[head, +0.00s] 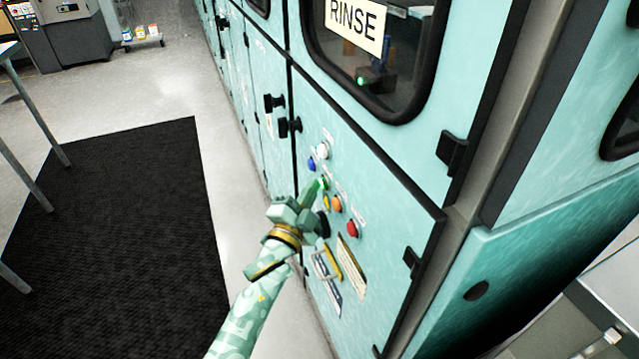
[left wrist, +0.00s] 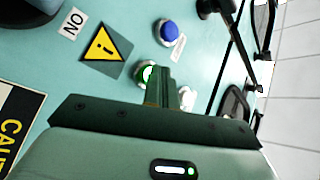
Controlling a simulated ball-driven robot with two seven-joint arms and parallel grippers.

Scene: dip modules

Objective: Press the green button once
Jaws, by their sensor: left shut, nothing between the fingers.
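The green button (head: 324,184) is on the teal machine panel, among several coloured buttons. In the left wrist view the green button (left wrist: 148,74) has a pale ring and a lit look, and my fingers partly cover it. My left gripper (head: 315,188) is shut and empty, its tips at or very close to the green button; it also shows in the left wrist view (left wrist: 163,72). I cannot tell whether the tips touch it or whether the button is pushed in. My right gripper is in neither view.
Near the green button are a blue button (head: 311,164), a white button (head: 322,150), an orange button (head: 336,204) and a red button (head: 353,229). A black knob sits below them. Black door handles (head: 289,127) stick out at the left. A black mat (head: 120,240) lies on the floor.

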